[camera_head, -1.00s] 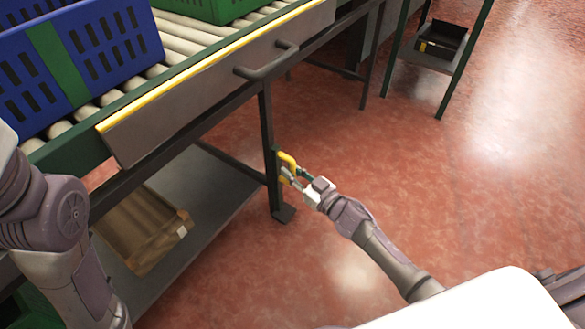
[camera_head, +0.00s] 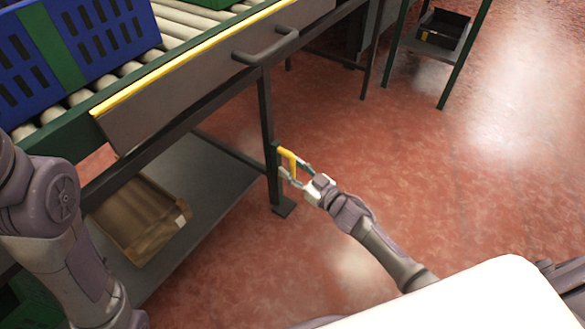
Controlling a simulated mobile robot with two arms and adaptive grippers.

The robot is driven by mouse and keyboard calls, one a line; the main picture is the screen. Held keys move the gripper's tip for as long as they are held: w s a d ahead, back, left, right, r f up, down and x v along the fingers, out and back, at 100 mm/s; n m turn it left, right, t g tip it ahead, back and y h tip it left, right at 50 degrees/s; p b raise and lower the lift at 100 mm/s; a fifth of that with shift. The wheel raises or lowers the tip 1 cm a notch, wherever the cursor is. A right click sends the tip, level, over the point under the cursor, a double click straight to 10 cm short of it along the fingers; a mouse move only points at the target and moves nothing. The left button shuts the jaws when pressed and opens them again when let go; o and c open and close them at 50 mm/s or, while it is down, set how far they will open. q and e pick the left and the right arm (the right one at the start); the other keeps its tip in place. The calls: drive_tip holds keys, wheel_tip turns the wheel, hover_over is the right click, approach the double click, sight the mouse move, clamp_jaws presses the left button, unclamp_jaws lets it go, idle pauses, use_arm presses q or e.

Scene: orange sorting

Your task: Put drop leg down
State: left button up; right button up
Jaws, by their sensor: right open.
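The drop leg (camera_head: 266,118) is a dark upright post under the conveyor's side. It stands vertical, with a flat foot (camera_head: 284,207) at floor level. A yellow handle (camera_head: 290,160) sticks out from the leg's lower part. My right gripper (camera_head: 296,175) is open at the yellow handle, with its fingers around or beside it; I cannot tell whether they touch it. My left arm shows at the left edge, but its gripper is out of view.
The roller conveyor (camera_head: 170,62) carries a blue crate (camera_head: 45,35) with a green band. A grey grab bar (camera_head: 268,52) sits on its side panel. A cardboard box (camera_head: 140,222) lies on the lower shelf (camera_head: 212,180). A black tray (camera_head: 443,28) stands on a rack at the back. The red floor on the right is clear.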

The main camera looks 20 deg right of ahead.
drive_tip(key=v, duration=1.1)
drive_tip(key=shift+s, duration=0.35)
drive_tip(key=shift+d, duration=0.15)
